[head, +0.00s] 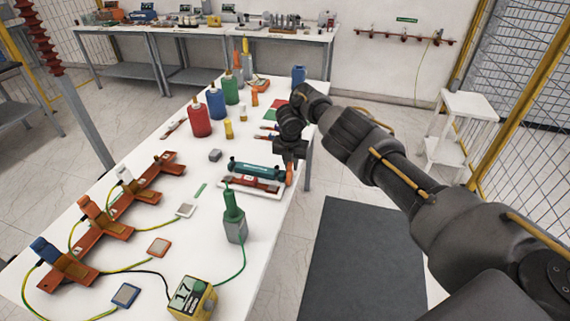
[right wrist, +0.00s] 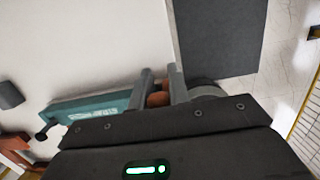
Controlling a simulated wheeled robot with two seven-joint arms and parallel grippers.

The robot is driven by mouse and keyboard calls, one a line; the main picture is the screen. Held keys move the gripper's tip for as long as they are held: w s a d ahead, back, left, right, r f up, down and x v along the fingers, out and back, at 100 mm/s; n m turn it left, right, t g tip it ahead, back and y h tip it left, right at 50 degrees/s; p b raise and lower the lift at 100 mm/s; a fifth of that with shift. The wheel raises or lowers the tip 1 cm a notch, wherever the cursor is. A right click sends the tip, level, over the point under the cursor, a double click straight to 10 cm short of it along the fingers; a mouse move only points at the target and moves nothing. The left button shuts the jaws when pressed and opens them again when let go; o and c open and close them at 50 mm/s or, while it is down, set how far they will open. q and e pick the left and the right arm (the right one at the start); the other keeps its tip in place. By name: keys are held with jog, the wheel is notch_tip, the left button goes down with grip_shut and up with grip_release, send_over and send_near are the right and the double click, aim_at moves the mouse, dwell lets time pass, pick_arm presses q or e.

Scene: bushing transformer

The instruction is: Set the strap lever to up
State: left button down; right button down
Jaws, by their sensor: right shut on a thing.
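A teal bar (head: 256,170) with a red bar (head: 250,183) beside it lies on a white base at the right edge of the white table. An orange handle (head: 290,174), which looks like the strap lever, stands at the right end of these bars. My right gripper (head: 289,160) is over this end, with its fingers around the orange handle. In the right wrist view the fingers close on an orange-brown piece (right wrist: 158,99), with the teal bar (right wrist: 95,112) to the left. The lever's exact angle is mostly hidden by the gripper. My left gripper is out of view.
A green-topped grey block (head: 235,222) stands close in front of the bars. Orange rails (head: 112,226) with wires lie at left. Red, blue and green bottles (head: 216,104) stand farther back. A dark mat (head: 360,260) covers floor beside the table (head: 185,255).

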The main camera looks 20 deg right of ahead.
jog(key=shift+f, duration=0.1)
jog(key=c, duration=1.3)
grip_release()
jog(key=shift+r, duration=0.6)
jog(key=r+p, duration=0.1)
jog(key=r, duration=0.1)
jog(key=r+p, duration=0.1)
jog(key=shift+s+a+r, duration=0.2)
jog(key=shift+r, duration=0.2)
jog(key=r+p, duration=0.1)
jog(key=p, duration=0.1)
jog(key=r+p, duration=0.4)
jog(key=shift+s+a, duration=0.25)
jog(key=shift+s, duration=0.15)
jog(key=shift+a+r+p, duration=0.1)
jog(key=shift+r+p, duration=0.3)
jog(key=shift+p, duration=0.4)
jog(key=shift+f, duration=0.1)
